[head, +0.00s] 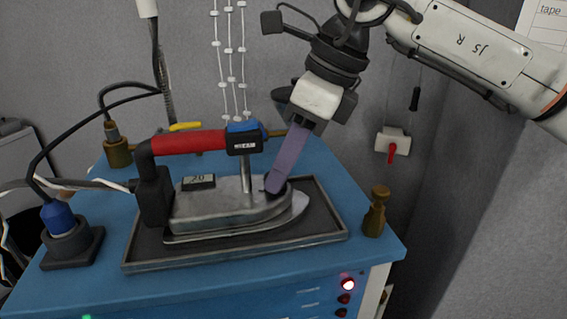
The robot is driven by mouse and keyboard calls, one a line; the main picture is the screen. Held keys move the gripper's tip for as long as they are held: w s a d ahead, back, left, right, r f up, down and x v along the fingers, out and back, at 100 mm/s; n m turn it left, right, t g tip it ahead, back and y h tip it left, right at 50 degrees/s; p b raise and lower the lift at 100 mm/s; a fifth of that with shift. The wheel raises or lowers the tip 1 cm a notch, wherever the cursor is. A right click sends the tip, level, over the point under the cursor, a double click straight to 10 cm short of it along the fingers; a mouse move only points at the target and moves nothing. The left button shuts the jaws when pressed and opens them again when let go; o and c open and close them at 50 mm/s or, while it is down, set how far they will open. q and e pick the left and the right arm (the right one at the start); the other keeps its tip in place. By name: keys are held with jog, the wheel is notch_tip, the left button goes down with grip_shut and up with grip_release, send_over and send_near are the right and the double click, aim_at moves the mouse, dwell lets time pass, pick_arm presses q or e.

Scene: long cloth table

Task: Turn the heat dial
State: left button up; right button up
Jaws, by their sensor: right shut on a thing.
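A steam iron (230,205) with a red handle (188,141) and a grey metal body lies in a dark tray (235,259) on the blue cabinet top. Its heat dial (284,192) is a small dark round piece on the front part of the body, mostly hidden behind my fingers. My right gripper (275,184) reaches down from the upper right, its purple fingers tilted down to the left. The fingertips are shut on the dial. How far the dial is turned cannot be seen. My left gripper is not in view.
A brass post (376,211) stands right of the tray. A blue plug in a dark base (65,234) and a brass fitting (117,148) with cables stand at the left.

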jog(key=n+p, duration=0.2)
jog(key=shift+w+r+g+p, duration=0.15)
jog(key=shift+r+g+p, duration=0.15)
jog(key=shift+g+p, duration=0.1)
jog(key=shift+w+f+n+g+p, duration=0.1)
jog(key=shift+n+g+p, duration=0.2)
jog(key=shift+n+p, duration=0.4)
jog(key=shift+f+n, duration=0.15)
jog(key=shift+n, duration=0.25)
jog(key=o, duration=1.1)
jog(key=shift+c, duration=0.2)
jog(key=v, duration=1)
jog(key=shift+b, duration=0.3)
